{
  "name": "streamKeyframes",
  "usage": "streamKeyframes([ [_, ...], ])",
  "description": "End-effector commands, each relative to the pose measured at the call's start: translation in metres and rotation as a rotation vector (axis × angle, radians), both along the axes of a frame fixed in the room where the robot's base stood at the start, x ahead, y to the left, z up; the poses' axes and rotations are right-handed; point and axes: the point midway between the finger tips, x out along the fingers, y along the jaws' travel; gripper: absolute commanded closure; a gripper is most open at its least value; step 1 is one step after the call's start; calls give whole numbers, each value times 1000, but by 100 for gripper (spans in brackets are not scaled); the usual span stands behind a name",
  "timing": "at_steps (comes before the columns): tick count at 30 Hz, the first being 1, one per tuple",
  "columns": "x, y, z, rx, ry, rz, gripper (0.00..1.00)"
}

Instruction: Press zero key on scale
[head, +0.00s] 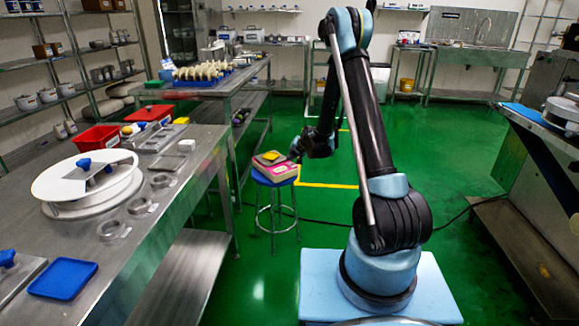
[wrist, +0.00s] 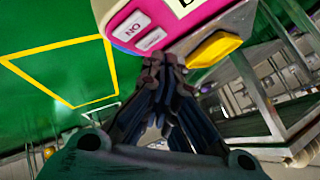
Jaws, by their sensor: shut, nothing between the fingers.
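The scale (head: 279,173) is a small pink-and-white device on a blue stool in the head view. In the wrist view the scale (wrist: 209,47) fills the upper middle, tilted, with a pink face. One white key (wrist: 132,25) on it bears letters like "ON" or "NO". A second white key (wrist: 151,40) lies nearer my fingertips; its lettering is too small to read, so I cannot tell which is zero. My gripper (wrist: 164,63) is shut and empty, its fingertips at the scale's near edge beside the keys. I cannot tell whether they touch.
The blue stool (head: 274,179) stands on open green floor. A steel table (head: 130,235) with a white round part and red bins runs along the left. Another steel bench (head: 540,150) stands at the right.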

Motion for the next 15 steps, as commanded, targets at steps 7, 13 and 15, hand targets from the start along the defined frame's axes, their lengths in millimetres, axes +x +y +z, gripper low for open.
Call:
streamKeyframes([
  [7, 0, 0, -1, 0, 0, 0, 100],
  [13, -1, 0, -6, 0, 0, 0, 100],
  [15, -1, 0, -7, 0, 0, 0, 100],
])
